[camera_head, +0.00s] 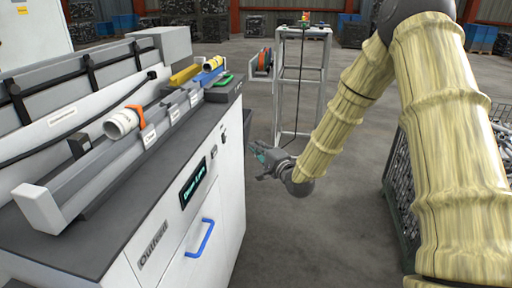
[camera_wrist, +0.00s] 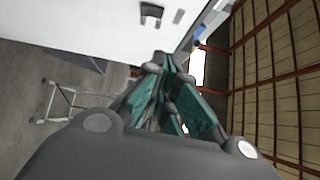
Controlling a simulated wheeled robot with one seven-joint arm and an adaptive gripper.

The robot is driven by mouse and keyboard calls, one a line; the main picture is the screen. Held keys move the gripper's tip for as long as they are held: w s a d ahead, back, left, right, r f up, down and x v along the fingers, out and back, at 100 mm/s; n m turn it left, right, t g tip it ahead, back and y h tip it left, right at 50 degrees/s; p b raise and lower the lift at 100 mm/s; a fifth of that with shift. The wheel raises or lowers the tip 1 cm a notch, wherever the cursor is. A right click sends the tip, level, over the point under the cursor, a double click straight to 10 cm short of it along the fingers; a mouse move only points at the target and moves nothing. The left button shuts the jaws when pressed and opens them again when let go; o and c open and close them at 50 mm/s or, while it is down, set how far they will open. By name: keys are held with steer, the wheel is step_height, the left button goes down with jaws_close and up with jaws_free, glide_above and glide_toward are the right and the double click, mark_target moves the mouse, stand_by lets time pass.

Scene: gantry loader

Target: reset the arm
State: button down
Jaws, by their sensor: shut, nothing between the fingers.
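My gripper (camera_head: 262,158) is at the end of my arm, in the middle of the head view, just right of the white machine cabinet. Its fingers are teal and dark grey, and they point left toward the cabinet. In the wrist view the fingers (camera_wrist: 170,95) are close together with nothing held between them. My arm comes from the upper right in a yellowish, ribbed cover and bends down to the gripper. The gripper hangs over open floor.
The white cabinet (camera_head: 228,190) with a blue handle (camera_head: 200,238) fills the left. On its top a trough holds a white roll with an orange band (camera_head: 122,122). A grey frame stand (camera_head: 302,85) stands behind the gripper. A wire crate (camera_head: 402,195) is at right. Floor between is clear.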

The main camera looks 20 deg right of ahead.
stand_by(0.3)
steer(key=s+a+f+n+g+h, duration=0.1)
steer(key=s+a+f+n+g, duration=0.15)
steer(key=s+f, duration=0.6)
steer(key=s+a+f+n+g, duration=0.2)
steer(key=s+f+g, duration=0.25)
steer(key=f, duration=0.65)
steer(key=s+a+f+n+g+h, duration=0.1)
steer(key=s+a+f+n+g, duration=0.15)
steer(key=s+f, duration=0.6)
steer(key=s+f+n+g, duration=0.2)
steer(key=s+f+n, duration=0.1)
steer(key=s, duration=0.7)
steer(key=s+a+f+n+g+h+p, duration=0.1)
steer(key=s+f, duration=0.4)
steer(key=s, duration=0.5)
steer(key=s+f+n+g, duration=0.4)
steer(key=s+f+g, duration=0.1)
steer(key=s, duration=0.5)
steer(key=shift+s+a+n+h, duration=0.2)
steer(key=shift+s+n+h, duration=0.1)
steer(key=shift+h, duration=0.1)
steer(key=shift+f+g, duration=0.1)
steer(key=shift+g, duration=0.15)
